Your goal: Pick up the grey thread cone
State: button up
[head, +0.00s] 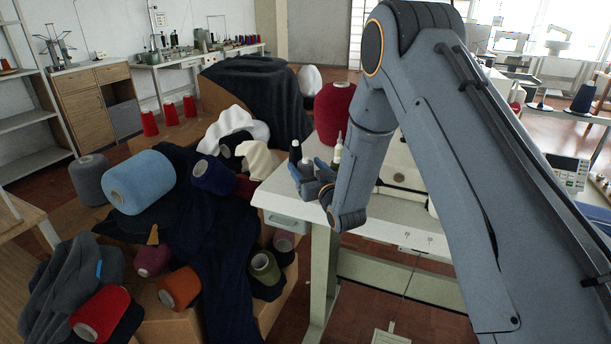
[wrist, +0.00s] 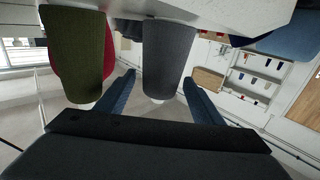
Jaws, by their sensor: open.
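A grey thread cone (wrist: 168,55) fills the centre of the wrist view, which looks upside down, with the table edge at the top. My gripper (wrist: 158,84) is open, with one blue finger on each side of this cone and a gap on both sides.
A large red cone (head: 334,108) is behind. Left of the table are heaped cloths and several cones, including another grey one (head: 90,180).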

jog(key=shift+w+a, duration=0.15)
jog(key=shift+w, duration=0.2)
jog(key=shift+c, duration=0.4)
jog(key=c, duration=1.1)
